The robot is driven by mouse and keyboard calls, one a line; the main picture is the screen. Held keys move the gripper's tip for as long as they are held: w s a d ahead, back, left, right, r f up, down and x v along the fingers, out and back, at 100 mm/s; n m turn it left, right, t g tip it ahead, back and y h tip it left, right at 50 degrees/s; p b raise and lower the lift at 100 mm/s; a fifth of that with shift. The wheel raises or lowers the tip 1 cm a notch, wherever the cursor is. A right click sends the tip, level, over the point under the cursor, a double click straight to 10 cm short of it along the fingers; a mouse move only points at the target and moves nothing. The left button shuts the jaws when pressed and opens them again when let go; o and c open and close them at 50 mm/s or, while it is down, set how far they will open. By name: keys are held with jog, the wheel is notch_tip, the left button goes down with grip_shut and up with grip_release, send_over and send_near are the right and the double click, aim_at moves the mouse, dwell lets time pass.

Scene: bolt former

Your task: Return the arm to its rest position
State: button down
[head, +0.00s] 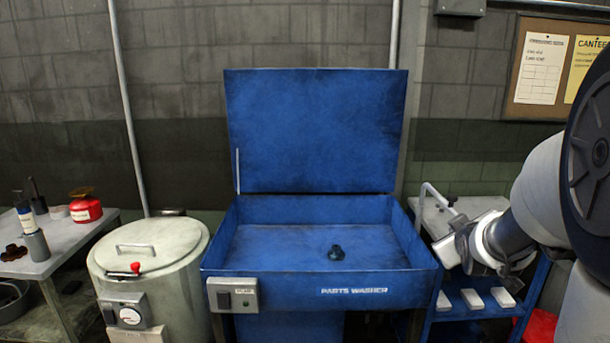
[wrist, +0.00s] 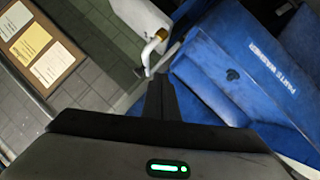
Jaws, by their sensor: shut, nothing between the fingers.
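My arm (head: 520,225) reaches in from the right of the head view, bent, with its wrist end beside the right wall of the blue parts washer (head: 330,283). The fingers of my gripper (wrist: 161,85) show dark and closed together in the wrist view, with nothing between them. In the head view the fingertips cannot be made out. The washer's lid (head: 315,130) stands open.
A bent white pipe with a brass fitting (head: 452,201) rises by a blue-framed cart (head: 480,318) close to my wrist. A round lidded drum (head: 150,243) and a table (head: 75,240) with several items stand left. A notice board (head: 510,75) hangs on the wall.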

jog(key=s+a+m+g+y, duration=0.2)
jog(key=s+a+g, duration=0.1)
jog(key=s+a, duration=0.9)
jog(key=s+a+m+g+y, duration=0.3)
jog(key=s+a, duration=0.5)
jog(key=s, duration=0.7)
notch_tip(320, 180, up, 17)
jog(key=n+p, duration=0.1)
jog(key=p, duration=1.6)
jog(key=shift+s+r+g, duration=0.15)
jog(key=shift+s+g, duration=0.2)
jog(key=shift+g, duration=0.05)
